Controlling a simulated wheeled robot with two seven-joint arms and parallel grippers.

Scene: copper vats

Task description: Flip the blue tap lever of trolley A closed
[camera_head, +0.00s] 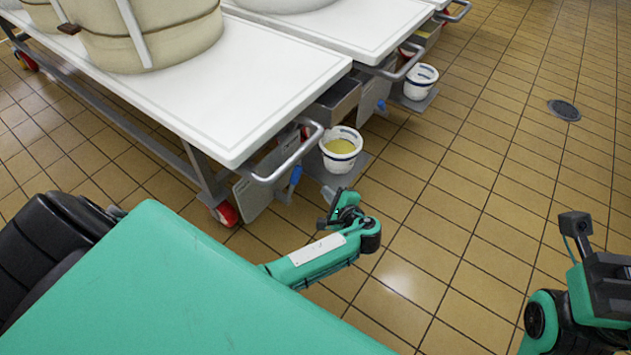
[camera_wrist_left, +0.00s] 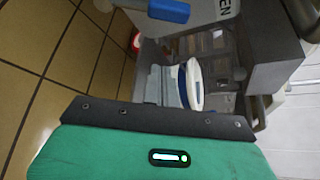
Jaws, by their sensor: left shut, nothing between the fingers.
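A blue tap lever (camera_head: 295,177) shows under the front edge of the nearest white-topped trolley (camera_head: 232,158), beside its grey hanging panel. It also appears at the top of the left wrist view (camera_wrist_left: 169,11), lying roughly level there. I cannot read a letter naming the trolley. My left gripper (camera_head: 335,213) is shut and empty, low in front of the trolley, to the right of the lever and apart from it. Its fingertips do not show clearly in the wrist view. My right gripper (camera_head: 575,224) is at the right edge, away from the trolleys; its jaws are unclear.
A white bucket of yellowish liquid (camera_head: 340,147) stands on a low grey shelf just beyond my left gripper. A metal handle (camera_head: 290,160) juts out above the lever. A second trolley (camera_head: 345,25) with another bucket (camera_head: 421,79) stands behind.

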